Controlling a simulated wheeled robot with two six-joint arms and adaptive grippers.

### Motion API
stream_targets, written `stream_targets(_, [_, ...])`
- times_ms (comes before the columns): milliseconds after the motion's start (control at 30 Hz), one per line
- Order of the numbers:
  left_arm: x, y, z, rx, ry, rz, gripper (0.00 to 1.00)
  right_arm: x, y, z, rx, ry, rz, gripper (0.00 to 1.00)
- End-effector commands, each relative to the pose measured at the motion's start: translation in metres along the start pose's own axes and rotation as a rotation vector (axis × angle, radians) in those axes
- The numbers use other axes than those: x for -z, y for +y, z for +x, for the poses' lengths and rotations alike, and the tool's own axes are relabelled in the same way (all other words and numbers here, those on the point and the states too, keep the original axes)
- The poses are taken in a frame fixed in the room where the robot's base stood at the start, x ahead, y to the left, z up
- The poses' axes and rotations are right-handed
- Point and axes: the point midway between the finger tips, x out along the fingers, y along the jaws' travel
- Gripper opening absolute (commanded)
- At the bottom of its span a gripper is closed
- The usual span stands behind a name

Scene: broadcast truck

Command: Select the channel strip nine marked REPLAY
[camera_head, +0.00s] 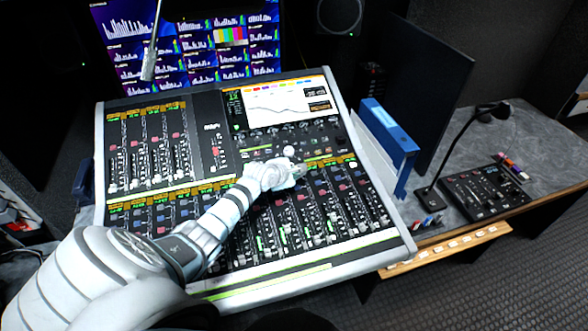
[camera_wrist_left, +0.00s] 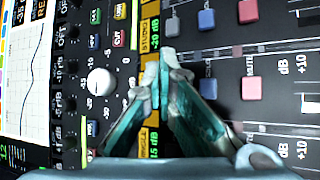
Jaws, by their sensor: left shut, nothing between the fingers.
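The mixing console (camera_head: 107,150) fills the middle of the head view, with rows of faders, small red and blue buttons and yellow channel labels. My left gripper (camera_head: 298,172) is over the upper edge of its lower fader bank, below the screen. In the left wrist view its teal fingers (camera_wrist_left: 165,62) are shut with nothing between them. The tips are over the yellow label strip, beside a label reading STUDIO (camera_wrist_left: 149,33). Another label (camera_wrist_left: 154,146), partly readable, lies lower. I cannot read REPLAY anywhere; the fingers hide part of the strip. Whether the tips touch the panel is unclear. My right gripper is out of view.
A white knob (camera_wrist_left: 101,82) is close left of the fingers in the wrist view. Pink buttons (camera_wrist_left: 251,88) and blue buttons (camera_wrist_left: 206,19) lie to the right. A blue binder (camera_head: 390,130) and a gooseneck microphone (camera_head: 465,130) stand right of the console.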

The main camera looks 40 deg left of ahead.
Motion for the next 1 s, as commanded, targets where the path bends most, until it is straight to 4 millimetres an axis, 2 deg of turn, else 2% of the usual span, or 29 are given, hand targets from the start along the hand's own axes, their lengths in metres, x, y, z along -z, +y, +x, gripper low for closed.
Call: stream_targets(1000, [0.0043, -0.0044, 0.0058, 0.000, 0.000, 0.000, 0.00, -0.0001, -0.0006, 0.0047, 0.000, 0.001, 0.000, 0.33])
